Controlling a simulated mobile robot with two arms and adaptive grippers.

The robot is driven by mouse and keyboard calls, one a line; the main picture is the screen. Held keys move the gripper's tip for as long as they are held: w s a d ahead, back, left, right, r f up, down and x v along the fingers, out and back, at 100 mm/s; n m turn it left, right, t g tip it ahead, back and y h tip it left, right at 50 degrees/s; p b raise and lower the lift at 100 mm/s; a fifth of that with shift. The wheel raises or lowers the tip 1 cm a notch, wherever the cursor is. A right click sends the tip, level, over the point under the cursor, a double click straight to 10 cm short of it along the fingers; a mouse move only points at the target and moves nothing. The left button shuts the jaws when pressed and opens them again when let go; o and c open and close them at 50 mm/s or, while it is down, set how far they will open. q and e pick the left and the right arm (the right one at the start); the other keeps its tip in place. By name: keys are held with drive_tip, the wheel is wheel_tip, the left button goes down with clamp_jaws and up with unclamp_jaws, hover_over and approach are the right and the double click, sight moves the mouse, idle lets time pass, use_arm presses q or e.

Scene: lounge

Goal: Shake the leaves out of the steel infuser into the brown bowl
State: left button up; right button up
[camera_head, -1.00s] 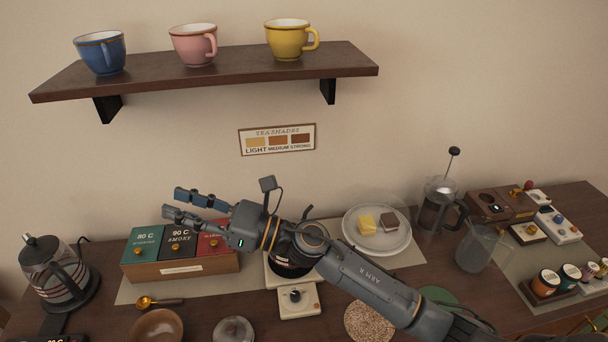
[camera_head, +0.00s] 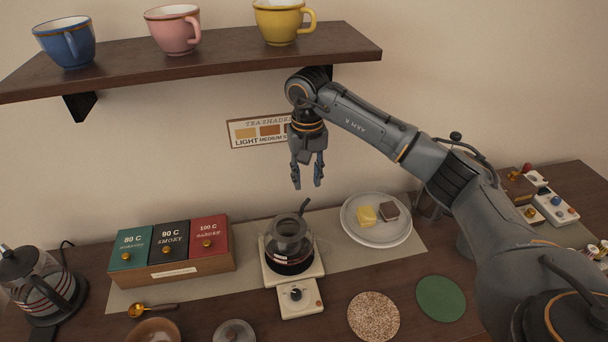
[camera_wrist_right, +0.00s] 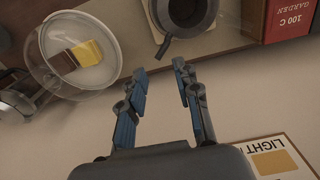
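A grey metal cup-shaped piece with a curved handle, which looks like the steel infuser (camera_head: 289,227), sits on the dark pot on the white warmer at the middle of the counter. It also shows at the top of the right wrist view (camera_wrist_right: 184,14). I cannot see inside it, so leaves cannot be told. The brown bowl (camera_head: 153,332) is at the bottom edge of the head view, partly cut off. My right gripper (camera_head: 307,187) points down above and slightly right of the infuser, open and empty; its spread fingers (camera_wrist_right: 160,68) show in the wrist view. My left gripper is out of view.
Tea boxes (camera_head: 170,247) stand left of the warmer (camera_head: 301,298). A plate (camera_head: 376,235) with two small blocks is to its right. A cork mat (camera_head: 374,317) and green mat (camera_head: 440,298) lie in front. The cup shelf (camera_head: 200,62) is overhead, close to my right arm.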

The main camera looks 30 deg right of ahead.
sight(306, 201)
drive_tip(key=shift+f+b, duration=0.35)
drive_tip(key=shift+f, duration=0.5)
wheel_tip(306, 201, down, 7)
drive_tip(key=b, duration=0.5)
drive_tip(key=shift+a+f, duration=0.1)
